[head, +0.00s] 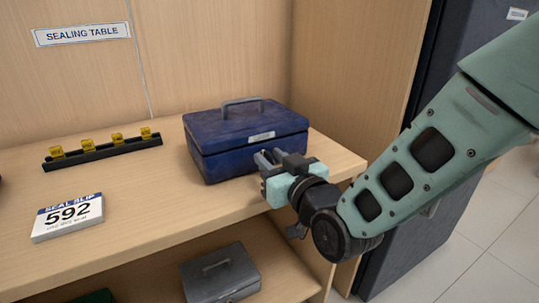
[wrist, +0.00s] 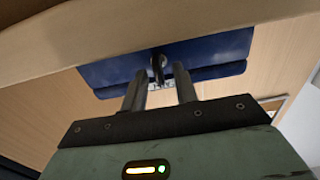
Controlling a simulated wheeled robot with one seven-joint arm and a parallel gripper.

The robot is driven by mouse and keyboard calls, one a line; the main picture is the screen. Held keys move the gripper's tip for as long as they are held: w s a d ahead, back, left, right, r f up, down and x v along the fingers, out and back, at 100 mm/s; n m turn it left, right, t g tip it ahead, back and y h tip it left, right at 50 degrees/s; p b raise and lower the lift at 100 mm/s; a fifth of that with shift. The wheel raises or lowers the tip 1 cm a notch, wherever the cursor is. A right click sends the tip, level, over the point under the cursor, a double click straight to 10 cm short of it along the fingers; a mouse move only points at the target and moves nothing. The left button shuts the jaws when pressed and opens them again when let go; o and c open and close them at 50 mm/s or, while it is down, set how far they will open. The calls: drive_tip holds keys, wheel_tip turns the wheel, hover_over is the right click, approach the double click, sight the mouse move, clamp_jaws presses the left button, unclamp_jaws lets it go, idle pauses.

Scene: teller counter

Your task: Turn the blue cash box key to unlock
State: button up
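The blue cash box (head: 235,135) stands closed on the wooden counter, with its grey handle on the lid. In the wrist view, the box front (wrist: 105,72) appears upside down. A dark metal key (wrist: 158,66) sticks out of its front there. My gripper (head: 265,157) is at the front of the box. In the wrist view, my gripper (wrist: 160,72) is open, with its two fingers apart and the key between their tips. Gaps show on both sides of the key. In the head view the key is hidden by my gripper.
A black rack with several yellow tags (head: 100,149) and a "592" seal slip block (head: 68,215) are on the counter, left of the box. A grey box (head: 220,272) sits on the shelf below. The counter's front edge (head: 190,232) passes under my gripper.

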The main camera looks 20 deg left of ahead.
clamp_jaws()
drive_tip(key=shift+m, duration=0.3)
drive_tip(key=m+b, duration=0.2)
drive_tip(key=shift+w+d+f+m, duration=0.1)
drive_tip(key=shift+d+f+m, duration=0.05)
drive_tip(key=shift+m, duration=0.25)
drive_tip(key=m+b, duration=0.1)
drive_tip(key=m, duration=0.2)
drive_tip(key=shift+w+m, duration=0.1)
drive_tip(key=shift+m, duration=0.2)
drive_tip(key=m, duration=0.2)
drive_tip(key=m+b, duration=0.1)
drive_tip(key=m, duration=0.2)
drive_tip(key=shift+w+d+f+m, duration=0.1)
drive_tip(key=shift+d+f+m, duration=0.05)
drive_tip(key=shift+m, duration=0.15)
drive_tip(key=m+b, duration=0.1)
drive_tip(key=m, duration=0.4)
drive_tip(key=shift+f, duration=0.15)
drive_tip(key=shift+m, duration=0.3)
